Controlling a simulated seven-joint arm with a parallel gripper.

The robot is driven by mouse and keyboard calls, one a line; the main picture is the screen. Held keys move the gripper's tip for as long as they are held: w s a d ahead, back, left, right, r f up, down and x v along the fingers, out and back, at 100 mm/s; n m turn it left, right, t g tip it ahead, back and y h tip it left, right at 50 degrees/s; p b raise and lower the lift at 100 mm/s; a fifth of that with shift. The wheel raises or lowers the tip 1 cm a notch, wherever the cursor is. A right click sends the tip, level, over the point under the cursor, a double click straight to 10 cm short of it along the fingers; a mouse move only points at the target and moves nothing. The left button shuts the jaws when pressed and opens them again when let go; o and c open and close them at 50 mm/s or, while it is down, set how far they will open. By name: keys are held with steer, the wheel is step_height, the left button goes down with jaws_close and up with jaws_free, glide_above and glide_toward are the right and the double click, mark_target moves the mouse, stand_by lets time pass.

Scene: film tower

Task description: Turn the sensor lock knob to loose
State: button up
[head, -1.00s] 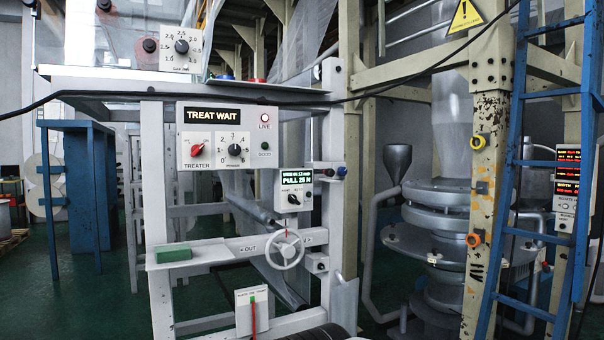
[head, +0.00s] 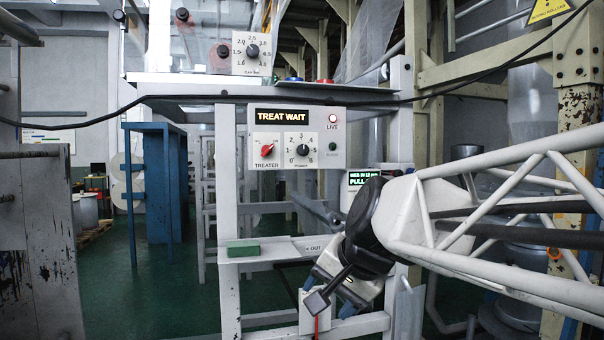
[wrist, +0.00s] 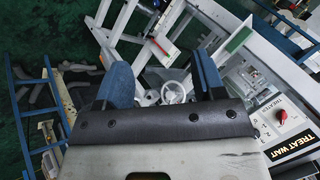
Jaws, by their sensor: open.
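My gripper (head: 326,300) hangs in front of the machine frame in the head view, pointing down and left. In the wrist view its two blue fingers (wrist: 163,78) are spread apart with nothing held between them. A spoked handwheel (wrist: 173,92) shows beyond the gap between the fingers, well apart from them. In the head view my arm hides the handwheel and the rail beside it. I cannot make out a knob marked as the sensor lock in the present views.
The treater panel (head: 298,137) reads TREAT WAIT, with a red treater knob (head: 267,150) and a black power dial (head: 303,150). A green block (head: 243,248) lies on the grey shelf (head: 281,250). A black cable crosses the upper view.

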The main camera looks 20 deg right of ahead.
steer(key=w+d+r+m+t, duration=0.1)
steer(key=w+d+r+m, duration=0.15)
steer(key=w, duration=0.25)
steer(key=w+d+r+m+t+y, duration=0.1)
steer(key=w+d+r+m, duration=0.15)
steer(key=w, duration=0.25)
steer(key=w+d+r+m+t, duration=0.1)
steer(key=w+d+r+m, duration=0.15)
steer(key=w, duration=0.25)
steer(key=m+t+h, duration=0.5)
steer(key=m+t, duration=0.3)
steer(key=m, duration=1.5)
glide_toward(413, 173)
steer(key=w, duration=0.2)
steer(key=shift+d+r, duration=0.1)
steer(key=shift+d, duration=0.05)
steer(key=shift+w, duration=0.1)
steer(key=shift+w+d, duration=0.1)
steer(key=shift+w, duration=3.65)
